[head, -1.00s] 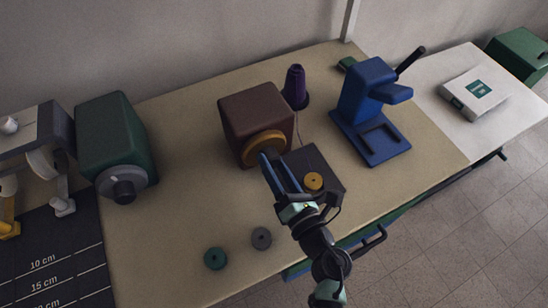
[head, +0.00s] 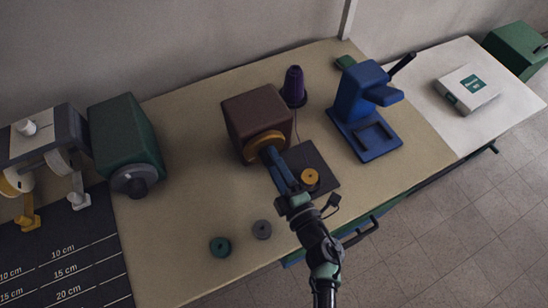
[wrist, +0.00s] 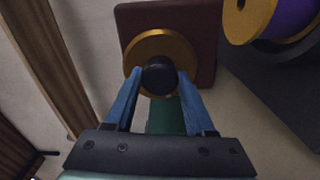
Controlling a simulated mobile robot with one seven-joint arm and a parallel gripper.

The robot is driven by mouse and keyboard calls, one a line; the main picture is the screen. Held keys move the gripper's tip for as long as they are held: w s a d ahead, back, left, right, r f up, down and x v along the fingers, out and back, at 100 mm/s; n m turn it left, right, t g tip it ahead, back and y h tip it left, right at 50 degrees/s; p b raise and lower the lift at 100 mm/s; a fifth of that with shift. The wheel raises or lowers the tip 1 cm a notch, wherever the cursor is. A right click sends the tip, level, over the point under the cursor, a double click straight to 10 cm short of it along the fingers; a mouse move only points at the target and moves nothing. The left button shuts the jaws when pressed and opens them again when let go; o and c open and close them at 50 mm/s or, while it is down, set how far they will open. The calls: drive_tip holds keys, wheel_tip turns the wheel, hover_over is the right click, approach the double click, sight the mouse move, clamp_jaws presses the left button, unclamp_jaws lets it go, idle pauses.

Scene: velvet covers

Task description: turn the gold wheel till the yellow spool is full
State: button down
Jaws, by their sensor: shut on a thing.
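The gold wheel (head: 256,146) is on the front of a dark brown box (head: 256,114). In the wrist view the gold wheel (wrist: 137,52) has a black knob (wrist: 158,77) in front of it. My gripper (wrist: 157,76) is shut on this knob, one blue finger on each side. In the head view my gripper (head: 271,155) hides part of the wheel. The yellow spool (head: 310,177) sits on a dark plate to the right of the wheel. In the wrist view the yellow spool (wrist: 243,18) carries purple thread; its far side is cut off.
A purple thread cone (head: 294,87) stands behind the box, with a thin thread running forward. A blue press (head: 362,110) stands right, a green machine (head: 122,138) left. Teal (head: 220,247) and grey (head: 262,230) discs lie at the front. The table between them is clear.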

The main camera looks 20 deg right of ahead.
drive_tip(key=m+p, duration=0.2)
drive_tip(key=m, duration=0.3)
drive_tip(key=shift+m, duration=0.3)
drive_tip(key=m+p, duration=0.1)
drive_tip(key=m, duration=0.3)
drive_tip(key=shift+m, duration=0.4)
drive_tip(key=shift+c, duration=1.2)
unclamp_jaws()
drive_tip(key=s+b, duration=0.1)
drive_tip(key=s, duration=1.2)
drive_tip(key=shift+d, duration=0.2)
